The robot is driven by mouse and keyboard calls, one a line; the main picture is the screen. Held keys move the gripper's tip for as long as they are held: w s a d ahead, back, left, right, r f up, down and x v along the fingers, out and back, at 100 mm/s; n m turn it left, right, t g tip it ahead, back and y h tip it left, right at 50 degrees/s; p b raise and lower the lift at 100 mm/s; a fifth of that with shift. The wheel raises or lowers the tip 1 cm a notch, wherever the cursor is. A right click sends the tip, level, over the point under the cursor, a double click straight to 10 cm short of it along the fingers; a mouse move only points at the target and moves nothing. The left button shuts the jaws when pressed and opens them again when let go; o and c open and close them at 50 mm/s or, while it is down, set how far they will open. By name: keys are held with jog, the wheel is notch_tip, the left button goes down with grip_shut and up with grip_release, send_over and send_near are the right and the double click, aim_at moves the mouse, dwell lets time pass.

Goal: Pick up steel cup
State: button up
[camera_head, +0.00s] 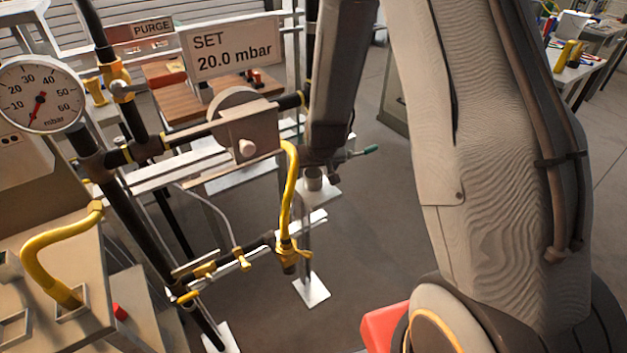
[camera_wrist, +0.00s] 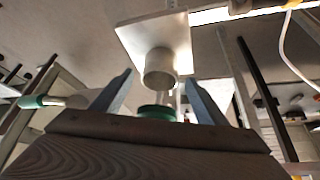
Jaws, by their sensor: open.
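A grey metal cup (camera_wrist: 160,70), likely the steel cup, is on a pale square plate (camera_wrist: 130,35) in the wrist view. It also shows in the head view (camera_head: 313,181), partly hidden, on a pale plate (camera_head: 328,192) just below the end of my arm. My gripper (camera_wrist: 159,79) is open; its two fingers point toward the cup, which appears beyond and between the tips. No contact with the cup is visible. A green ring-shaped part (camera_wrist: 157,112) shows between the fingers, nearer the palm.
A pipe frame with a pressure gauge (camera_head: 39,94), yellow hose (camera_head: 291,185) and "SET 20.0 mbar" sign (camera_head: 232,48) stands left of my arm. A teal-tipped lever (camera_head: 370,149) is right of the cup. Floor to the right of the cup is clear.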

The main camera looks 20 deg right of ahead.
jog(key=shift+w+f, duration=0.2)
jog(key=shift+f, duration=0.2)
jog(key=c, duration=1.2)
jog(key=shift+c, duration=0.2)
jog(key=shift+r, duration=0.15)
